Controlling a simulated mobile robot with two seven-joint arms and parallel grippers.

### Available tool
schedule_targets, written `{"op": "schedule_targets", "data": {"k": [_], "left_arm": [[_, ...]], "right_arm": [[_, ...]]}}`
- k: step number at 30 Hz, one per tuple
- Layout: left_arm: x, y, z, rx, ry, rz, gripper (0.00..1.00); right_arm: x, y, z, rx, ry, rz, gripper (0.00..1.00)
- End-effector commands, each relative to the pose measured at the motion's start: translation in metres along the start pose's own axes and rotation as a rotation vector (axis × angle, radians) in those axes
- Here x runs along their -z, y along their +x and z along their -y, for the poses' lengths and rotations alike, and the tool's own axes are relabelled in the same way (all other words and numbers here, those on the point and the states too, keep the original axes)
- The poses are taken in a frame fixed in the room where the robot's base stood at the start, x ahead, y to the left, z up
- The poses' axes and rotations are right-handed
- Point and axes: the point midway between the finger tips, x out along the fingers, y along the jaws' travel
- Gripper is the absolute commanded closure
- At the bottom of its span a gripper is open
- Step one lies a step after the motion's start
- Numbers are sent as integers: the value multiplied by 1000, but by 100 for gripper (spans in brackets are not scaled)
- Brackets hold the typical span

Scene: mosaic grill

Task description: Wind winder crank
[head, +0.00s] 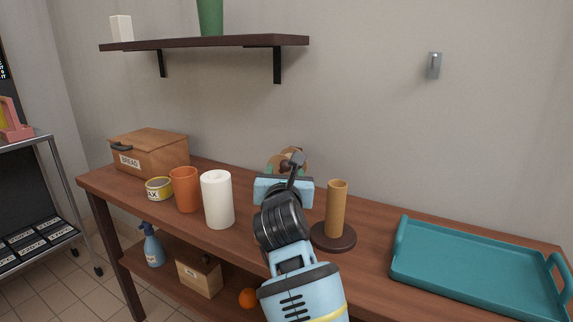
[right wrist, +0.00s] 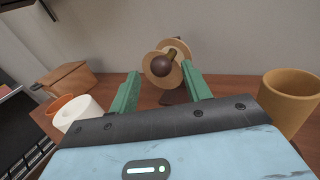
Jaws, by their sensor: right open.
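The winder (head: 276,165) stands toward the back of the wooden table, with round tan discs; my right gripper hides its lower part in the head view. In the right wrist view the winder's tan disc (right wrist: 152,72) faces me, with a dark round crank knob (right wrist: 162,64) in front of it. My right gripper (right wrist: 160,68) is open, its two green fingers apart on either side of the knob in the picture. I cannot tell whether the knob is fully between the fingertips or just beyond them. No contact shows. My left gripper is not in view.
A tan cylinder on a dark round base (head: 336,210) stands close right of my right gripper. A white roll (head: 217,199), an orange cup (head: 185,189), a tin (head: 159,189) and a bread box (head: 150,152) stand left. A teal tray (head: 480,262) lies right. A shelf (head: 205,43) hangs above.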

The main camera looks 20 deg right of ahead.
Motion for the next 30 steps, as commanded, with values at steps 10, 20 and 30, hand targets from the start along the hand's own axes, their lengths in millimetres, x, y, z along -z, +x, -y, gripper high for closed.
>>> {"op": "schedule_targets", "data": {"k": [10,20,30], "left_arm": [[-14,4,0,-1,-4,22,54],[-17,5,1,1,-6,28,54],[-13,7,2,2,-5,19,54]], "right_arm": [[1,46,0,1,-2,0,52],[0,57,1,0,-1,0,52],[0,57,1,1,-1,0,75]]}}
